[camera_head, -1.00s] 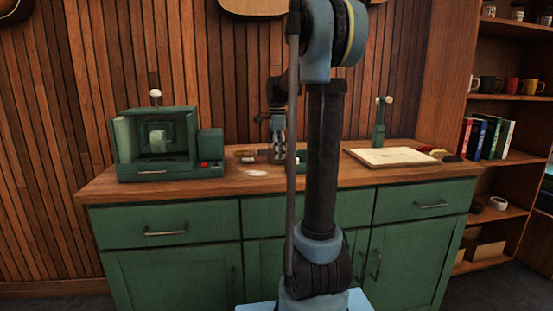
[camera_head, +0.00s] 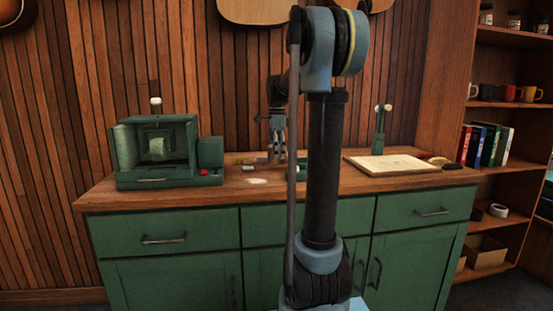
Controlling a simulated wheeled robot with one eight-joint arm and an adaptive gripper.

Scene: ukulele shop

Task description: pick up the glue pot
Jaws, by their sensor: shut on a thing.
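My gripper (camera_head: 277,150) points down over the back middle of the wooden counter, just left of my own upright arm link. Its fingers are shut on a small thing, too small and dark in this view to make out. I cannot clearly pick out the glue pot; it may be the thing between the fingers or be hidden behind my arm. Whether the held thing touches the counter is hard to tell.
A green open-fronted box (camera_head: 157,153) with a red button stands on the left of the wooden counter (camera_head: 225,193). A pale board (camera_head: 391,164) and a green stand (camera_head: 379,131) are at the right. A whitish patch (camera_head: 257,181) lies in front. Shelves (camera_head: 500,103) stand far right.

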